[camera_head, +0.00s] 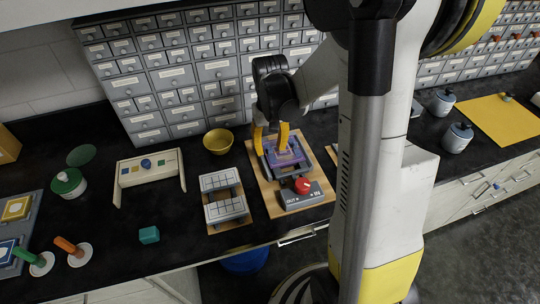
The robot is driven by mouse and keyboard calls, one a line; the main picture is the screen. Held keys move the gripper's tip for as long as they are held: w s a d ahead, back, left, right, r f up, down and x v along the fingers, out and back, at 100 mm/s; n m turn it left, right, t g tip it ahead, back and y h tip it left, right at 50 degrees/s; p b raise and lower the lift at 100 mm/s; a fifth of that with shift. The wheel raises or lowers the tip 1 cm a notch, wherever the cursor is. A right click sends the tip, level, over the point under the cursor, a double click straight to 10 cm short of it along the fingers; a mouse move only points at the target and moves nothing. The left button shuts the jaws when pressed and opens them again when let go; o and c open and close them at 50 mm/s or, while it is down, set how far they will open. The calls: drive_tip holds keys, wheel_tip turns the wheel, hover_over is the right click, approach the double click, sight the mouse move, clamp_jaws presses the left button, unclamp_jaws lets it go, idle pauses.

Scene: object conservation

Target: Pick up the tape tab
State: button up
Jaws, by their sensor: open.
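My gripper (271,149) points down with its two yellow fingers spread apart. It is over the back left part of a grey frame (268,171) that holds a purple and orange patterned piece (287,154). The frame sits on a wooden board (257,187) on the black counter. I cannot pick out the tape tab for certain; it is too small or hidden by the fingers. Whether the fingers touch the patterned piece cannot be told. Nothing is seen held between them.
A grey box with a red knob (303,186), marked OUT and IN, sits at the board's front. A yellow bowl (218,142) stands left of the board, and white-topped grid blocks (226,208) in front of the bowl. Grey drawer cabinets (190,75) rise behind.

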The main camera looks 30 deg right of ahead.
sight(270, 148)
drive_tip(key=shift+f, duration=0.6)
clamp_jaws()
drive_tip(key=shift+r, duration=0.1)
wheel_tip(270, 148, up, 4)
drive_tip(key=shift+r+p, duration=0.1)
drive_tip(key=shift+p, duration=0.95)
drive_tip(key=s+d+r+p, duration=0.5)
drive_tip(key=s+r+p, duration=0.2)
drive_tip(key=s+r, duration=0.3)
drive_tip(key=shift+d+r+p, duration=0.25)
drive_tip(key=shift+r+p, duration=0.1)
drive_tip(key=shift+r, duration=0.55)
